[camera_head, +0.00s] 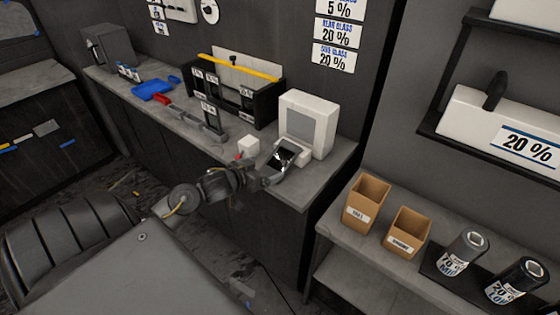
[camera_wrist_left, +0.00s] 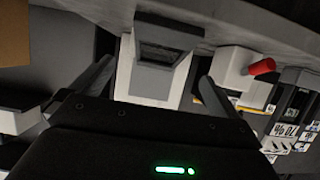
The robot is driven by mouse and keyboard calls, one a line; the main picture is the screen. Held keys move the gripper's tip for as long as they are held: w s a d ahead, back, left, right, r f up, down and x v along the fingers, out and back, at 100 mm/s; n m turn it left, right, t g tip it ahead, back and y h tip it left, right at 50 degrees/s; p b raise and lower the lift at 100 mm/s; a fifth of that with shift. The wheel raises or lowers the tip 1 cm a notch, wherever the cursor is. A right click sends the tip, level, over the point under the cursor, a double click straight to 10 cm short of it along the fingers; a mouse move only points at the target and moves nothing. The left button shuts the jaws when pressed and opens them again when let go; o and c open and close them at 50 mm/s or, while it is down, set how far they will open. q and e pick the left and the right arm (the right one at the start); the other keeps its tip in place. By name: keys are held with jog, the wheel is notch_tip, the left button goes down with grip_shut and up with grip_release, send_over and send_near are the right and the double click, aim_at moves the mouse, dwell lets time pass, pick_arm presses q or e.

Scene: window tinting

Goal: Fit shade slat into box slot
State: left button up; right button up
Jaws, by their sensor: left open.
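My left gripper (camera_head: 281,158) is open at the front of the white device (camera_head: 306,122) on the counter. A dark glossy piece (camera_head: 286,152) shows between its fingers at the device's foot; I cannot tell if it is a slat or part of the device. In the left wrist view, the open fingers (camera_wrist_left: 158,85) lie either side of the white device (camera_wrist_left: 150,82) with its grey framed part (camera_wrist_left: 165,40). A black slotted box (camera_head: 262,107) with percent labels stands behind left. A dark labelled slat-like piece (camera_head: 208,108) stands upright in front of it. My right gripper is not visible.
A white block (camera_head: 249,146) with a red part sits left of the gripper. Two cardboard boxes (camera_head: 367,202) and two film rolls (camera_head: 463,254) stand on the right-hand shelf.

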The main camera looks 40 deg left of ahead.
aim_at(278, 162)
pick_arm(q)
jog(key=x, duration=0.5)
jog(key=shift+w, duration=0.25)
jog(key=p+x, duration=0.1)
jog(key=x, duration=0.4)
jog(key=shift+a+f+p, duration=0.1)
jog(key=shift+f+p, duration=0.05)
jog(key=shift+p, duration=0.15)
jog(key=c, duration=1)
